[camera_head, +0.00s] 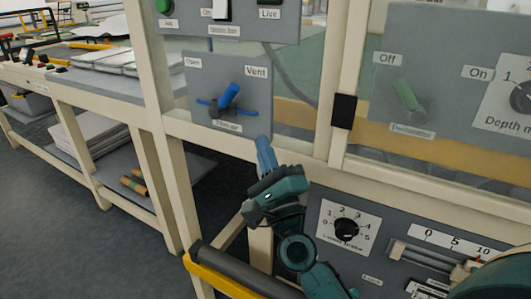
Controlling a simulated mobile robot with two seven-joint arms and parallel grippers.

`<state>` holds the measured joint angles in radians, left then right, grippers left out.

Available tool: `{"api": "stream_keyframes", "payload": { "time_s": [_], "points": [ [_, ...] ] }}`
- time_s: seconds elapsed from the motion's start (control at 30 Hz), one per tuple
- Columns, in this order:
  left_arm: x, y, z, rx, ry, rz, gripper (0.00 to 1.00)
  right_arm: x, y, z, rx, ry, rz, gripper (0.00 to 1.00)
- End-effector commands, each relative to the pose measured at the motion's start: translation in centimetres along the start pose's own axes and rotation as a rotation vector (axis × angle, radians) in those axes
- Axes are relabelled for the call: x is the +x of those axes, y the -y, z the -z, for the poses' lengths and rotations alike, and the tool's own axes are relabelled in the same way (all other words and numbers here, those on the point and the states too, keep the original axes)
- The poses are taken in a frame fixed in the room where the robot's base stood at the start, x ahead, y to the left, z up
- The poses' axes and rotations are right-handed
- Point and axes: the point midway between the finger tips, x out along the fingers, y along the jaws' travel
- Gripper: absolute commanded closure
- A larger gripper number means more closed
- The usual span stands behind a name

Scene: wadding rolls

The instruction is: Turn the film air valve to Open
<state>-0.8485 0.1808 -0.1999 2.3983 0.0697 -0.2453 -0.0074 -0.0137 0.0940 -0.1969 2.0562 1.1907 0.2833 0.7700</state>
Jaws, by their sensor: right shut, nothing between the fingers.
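The film air valve (228,97) is a blue lever on a grey panel (257,100) left of centre. Its lever tilts up and to the right, toward the "Vent" label (257,71). The other label, which seems to read "Open" (193,62), is at the panel's upper left. My right gripper (263,141) has blue fingertips pointing up and is shut and empty. In the picture it is just below the panel's lower right corner, apart from the lever. My left gripper is not in view.
A green Off/On knob (406,95) is on a panel to the right. A black dial (346,229) and a slider scale (455,243) are on the lower panel. A yellow-edged bar (222,276) lies at the bottom. Cream frame posts (153,60) stand around the valve panel.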

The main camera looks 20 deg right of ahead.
Motion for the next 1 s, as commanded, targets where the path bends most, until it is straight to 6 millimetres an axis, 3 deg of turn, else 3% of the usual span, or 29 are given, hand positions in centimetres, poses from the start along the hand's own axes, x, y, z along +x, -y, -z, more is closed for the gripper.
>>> {"api": "stream_keyframes", "payload": {
  "time_s": [0.03,0.2,0.33,0.6,1.0],
  "points": [
    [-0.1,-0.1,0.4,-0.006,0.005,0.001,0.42,1.5,0.4,-0.2,0.002,0.000,0.004,1.00],
    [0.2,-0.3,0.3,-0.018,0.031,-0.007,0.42,5.1,0.3,-0.1,0.001,-0.001,0.003,1.00],
    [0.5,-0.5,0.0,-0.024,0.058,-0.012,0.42,6.8,0.3,-1.3,0.006,0.000,0.001,1.00],
    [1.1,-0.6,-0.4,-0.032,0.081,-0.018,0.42,8.2,0.0,-2.8,0.001,0.000,-0.001,1.00],
    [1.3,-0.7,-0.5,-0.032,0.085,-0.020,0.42,8.3,0.0,-2.9,-0.001,0.000,-0.002,1.00]
  ]
}}
